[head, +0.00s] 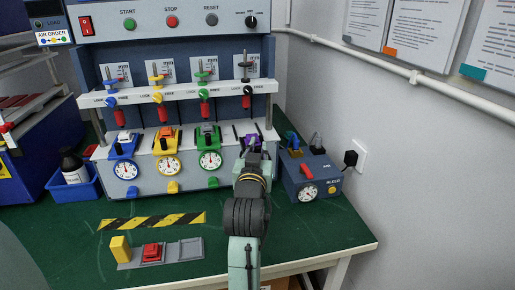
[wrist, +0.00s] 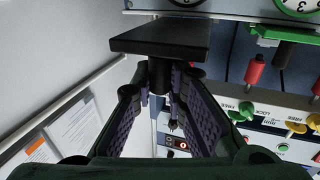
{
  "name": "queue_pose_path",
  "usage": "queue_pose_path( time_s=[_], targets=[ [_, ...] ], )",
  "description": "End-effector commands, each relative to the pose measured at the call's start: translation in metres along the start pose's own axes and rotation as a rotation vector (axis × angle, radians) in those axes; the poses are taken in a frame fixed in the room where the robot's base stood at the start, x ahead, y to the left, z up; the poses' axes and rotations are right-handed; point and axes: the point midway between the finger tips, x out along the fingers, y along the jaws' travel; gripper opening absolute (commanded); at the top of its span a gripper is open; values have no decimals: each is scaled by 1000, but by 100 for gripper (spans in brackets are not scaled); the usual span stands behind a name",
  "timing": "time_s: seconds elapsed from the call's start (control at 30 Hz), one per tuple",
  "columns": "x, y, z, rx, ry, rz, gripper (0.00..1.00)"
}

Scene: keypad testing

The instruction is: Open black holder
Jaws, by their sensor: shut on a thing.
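The black holder shows in the wrist view as a flat black plate (wrist: 160,37) with a short dark stem (wrist: 160,76). My gripper (wrist: 161,88) has its purple-padded fingers on either side of the stem and is shut on it. In the head view, my gripper (head: 251,143) is at the rightmost station of the test bench, where it and my arm hide most of the holder. How far the holder is open cannot be told.
A blue bleed box (head: 309,180) stands close on the right. A red button (head: 153,252) is on the green table (head: 315,235), whose front right is clear.

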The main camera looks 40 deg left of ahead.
Motion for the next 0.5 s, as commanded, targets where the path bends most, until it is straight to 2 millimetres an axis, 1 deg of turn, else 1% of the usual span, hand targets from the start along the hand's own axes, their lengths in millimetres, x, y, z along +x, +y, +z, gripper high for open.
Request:
queue_pose_path(
  time_s=[0.13,0.17,0.4,0.47,0.5],
  targets=[
    [0,0,0,0,0,0,0],
    [0,0,0,0,0,0,14],
    [0,0,0,0,0,0,30],
    [0,0,0,0,0,0,34],
    [0,0,0,0,0,0,34]
  ],
)
